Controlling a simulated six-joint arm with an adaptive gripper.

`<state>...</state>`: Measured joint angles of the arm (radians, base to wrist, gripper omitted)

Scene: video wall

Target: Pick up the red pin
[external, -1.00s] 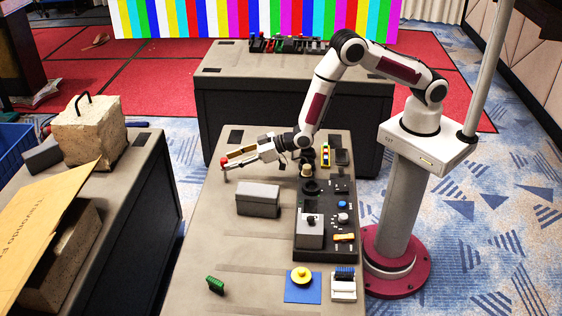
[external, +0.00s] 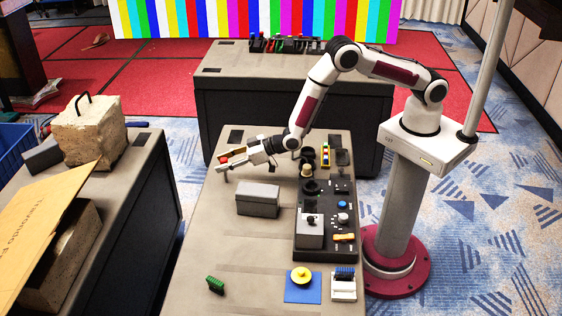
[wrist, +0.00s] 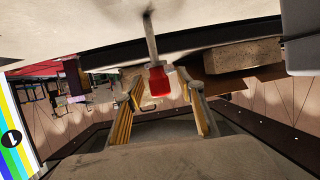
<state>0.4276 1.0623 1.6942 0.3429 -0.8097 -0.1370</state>
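The red pin (wrist: 158,82) has a red head on a thin grey shaft and stands on the grey table; in the wrist view the table is at the top. In the external view its red head (external: 224,158) shows at the tip of my gripper (external: 232,160), near the table's far left corner. My gripper (wrist: 160,84) is open. Its two yellow-lined fingers are on either side of the pin's head, with a visible gap on each side. Whether the fingertips reach past the head is hard to tell.
A grey box (external: 257,200) stands in front of my gripper. A dark panel with knobs and parts (external: 325,225) lies to its right. A blue plate with a yellow disc (external: 302,287) and a green block (external: 215,285) are at the near end. The table's left middle is clear.

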